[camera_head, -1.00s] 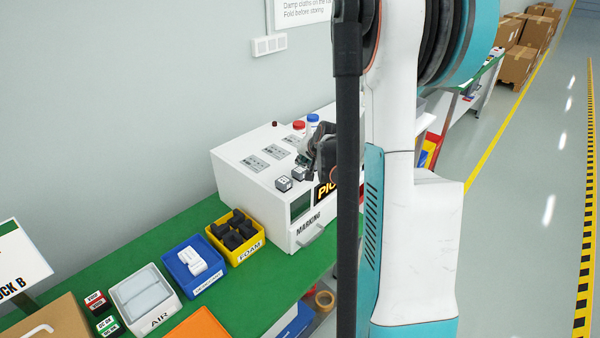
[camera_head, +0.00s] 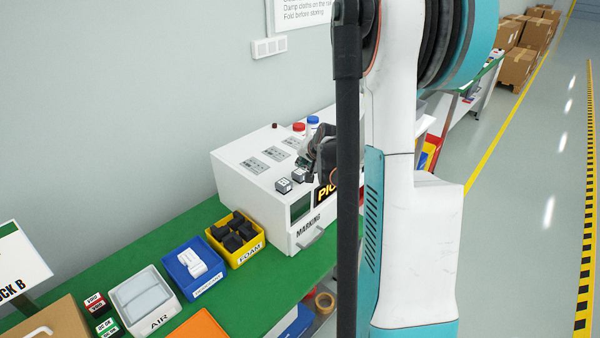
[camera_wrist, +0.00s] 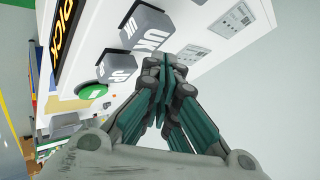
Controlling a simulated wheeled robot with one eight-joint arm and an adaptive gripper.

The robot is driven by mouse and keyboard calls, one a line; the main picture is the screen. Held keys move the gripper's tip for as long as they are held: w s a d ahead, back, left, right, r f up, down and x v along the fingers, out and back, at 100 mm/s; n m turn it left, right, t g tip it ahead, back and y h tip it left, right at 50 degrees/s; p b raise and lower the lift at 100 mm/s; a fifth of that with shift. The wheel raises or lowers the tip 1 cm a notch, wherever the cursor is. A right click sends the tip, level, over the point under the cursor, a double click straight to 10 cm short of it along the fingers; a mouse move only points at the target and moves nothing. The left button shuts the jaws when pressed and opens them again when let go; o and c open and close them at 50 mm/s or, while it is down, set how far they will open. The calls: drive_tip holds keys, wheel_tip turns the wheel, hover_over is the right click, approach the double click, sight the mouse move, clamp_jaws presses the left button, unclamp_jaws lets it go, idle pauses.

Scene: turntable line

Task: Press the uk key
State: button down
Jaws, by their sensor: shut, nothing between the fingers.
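The uk key is a grey block (camera_wrist: 148,27) lettered "UK" on the white machine, at the top of the wrist view. A similar grey key lettered "JP" (camera_wrist: 117,68) is below and left of it, with a round green button (camera_wrist: 93,91) beyond. My gripper (camera_wrist: 166,66) is shut and empty, its fingertips close beside the uk key's lettered side. I cannot tell whether they touch it. In the head view my gripper (camera_head: 314,152) is over the machine's top (camera_head: 238,160), partly hidden by my arm. Two grey keys show there, their lettering too small to read.
A red-capped thing (camera_head: 299,127) and a blue-capped thing (camera_head: 313,120) stand behind my gripper. Label plates (camera_head: 254,165) lie on the machine's top.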

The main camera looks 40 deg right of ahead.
sight(302, 171)
drive_tip(key=shift+f, duration=0.15)
drive_tip(key=shift+f+b, duration=0.25)
drive_tip(key=shift+b, duration=0.2)
drive_tip(key=shift+f+b, duration=0.45)
drive_tip(key=shift+f, duration=0.05)
idle(0.7)
drive_tip(key=shift+r, duration=0.1)
drive_tip(key=shift+r+p, duration=0.55)
drive_tip(key=shift+r, duration=0.3)
drive_tip(key=shift+r+p, duration=1.65)
drive_tip(key=shift+r, duration=0.9)
drive_tip(key=shift+a, duration=0.1)
